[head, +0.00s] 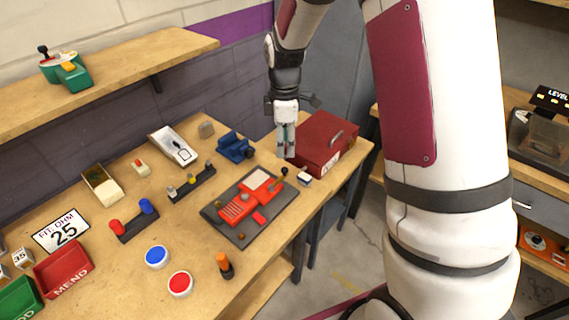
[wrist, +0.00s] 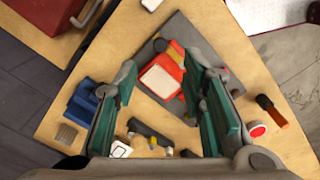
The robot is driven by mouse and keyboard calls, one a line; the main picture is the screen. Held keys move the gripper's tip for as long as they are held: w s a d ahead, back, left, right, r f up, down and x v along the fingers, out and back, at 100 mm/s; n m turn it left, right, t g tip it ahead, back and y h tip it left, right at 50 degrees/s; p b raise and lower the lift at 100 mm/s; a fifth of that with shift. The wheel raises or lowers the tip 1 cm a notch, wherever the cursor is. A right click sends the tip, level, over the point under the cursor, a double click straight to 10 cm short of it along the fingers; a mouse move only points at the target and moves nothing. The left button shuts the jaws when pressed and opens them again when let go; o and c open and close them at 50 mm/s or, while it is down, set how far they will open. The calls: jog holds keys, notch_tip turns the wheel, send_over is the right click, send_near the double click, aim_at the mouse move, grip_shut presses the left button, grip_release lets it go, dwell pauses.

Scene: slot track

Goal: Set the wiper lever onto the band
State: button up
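A red hand controller (head: 248,198) with a pale panel lies on a dark grey board (head: 213,212). It also shows between my fingers in the wrist view (wrist: 160,78). A dark-knobbed lever (head: 284,172) stands at the controller's far right end; I take it for the wiper lever, and its knob seems to show in the wrist view (wrist: 160,45). The band is too small to tell apart. My gripper (head: 286,152) points down above the table, between the board and the red toolbox. In the wrist view my gripper (wrist: 168,85) is open and empty, fingers wide apart.
The red toolbox (head: 325,142) stands close right of my gripper, with a small white-and-blue box (head: 304,179) in front. A blue vise (head: 235,147) and a dark post rack (head: 192,184) lie left.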

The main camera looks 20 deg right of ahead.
aim_at(285, 169)
notch_tip(285, 169, down, 9)
jog(key=shift+r, duration=0.15)
jog(key=shift+c, duration=0.6)
grip_shut()
